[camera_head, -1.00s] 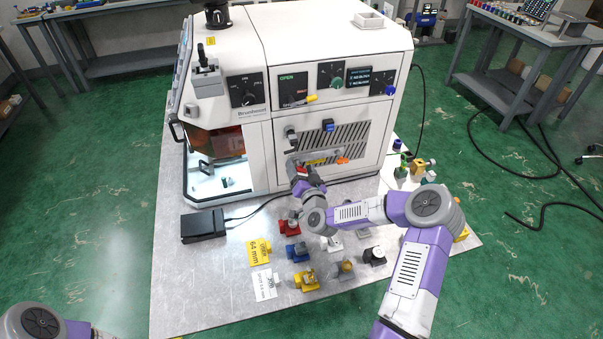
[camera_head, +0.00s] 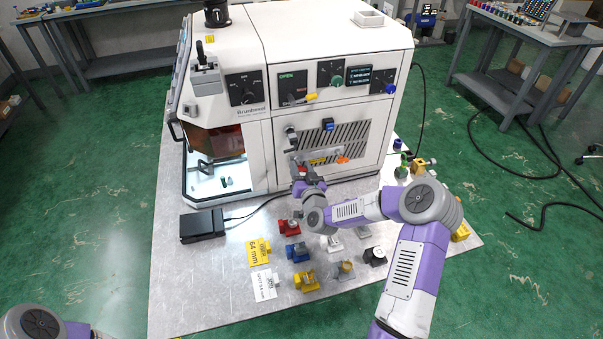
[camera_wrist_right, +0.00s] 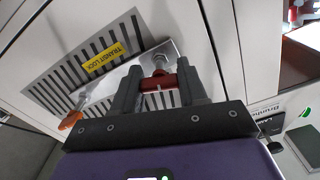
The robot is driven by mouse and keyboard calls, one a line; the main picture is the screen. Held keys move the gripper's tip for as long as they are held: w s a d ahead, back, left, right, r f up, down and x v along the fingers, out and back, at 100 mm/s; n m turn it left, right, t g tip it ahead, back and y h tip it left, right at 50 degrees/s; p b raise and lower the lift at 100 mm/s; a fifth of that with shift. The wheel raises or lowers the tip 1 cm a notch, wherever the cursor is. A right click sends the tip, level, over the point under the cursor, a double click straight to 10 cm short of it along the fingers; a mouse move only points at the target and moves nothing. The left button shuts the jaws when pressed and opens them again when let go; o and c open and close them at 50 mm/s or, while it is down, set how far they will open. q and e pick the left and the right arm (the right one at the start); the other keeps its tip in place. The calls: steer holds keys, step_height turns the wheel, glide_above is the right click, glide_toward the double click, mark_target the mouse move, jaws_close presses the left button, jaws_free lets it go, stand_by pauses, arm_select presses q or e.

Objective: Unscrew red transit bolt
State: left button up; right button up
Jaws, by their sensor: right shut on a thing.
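The red transit bolt (camera_wrist_right: 158,82) is between the two dark fingers of my right gripper (camera_wrist_right: 160,88) in the right wrist view. The gripper is shut on it. A silver bolt head or washer sits just beyond the red part, at the metal transit bar (camera_wrist_right: 165,52). Whether the threads are still engaged cannot be told. In the head view my right gripper (camera_head: 303,176) is at the machine's lower front, and the bolt is mostly hidden. A yellow TRANSIT LOCK label (camera_wrist_right: 103,57) is beside it. My left gripper is out of view.
The white machine (camera_head: 260,40) has a vented panel and an orange-tipped part (camera_wrist_right: 70,121) near the bar. Several coloured blocks, including a red one (camera_head: 289,227) and a blue one (camera_head: 297,251), stand on the grey table (camera_head: 200,285) in front. A black box (camera_head: 203,226) is at left.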

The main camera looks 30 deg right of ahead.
steer(key=shift+n+b, duration=0.5)
steer(key=shift+n, duration=0.7)
steer(key=n+b, duration=0.2)
steer(key=n, duration=0.2)
steer(key=shift+a+f+b, duration=0.1)
steer(key=shift+b, duration=0.25)
steer(key=shift+n, duration=0.4)
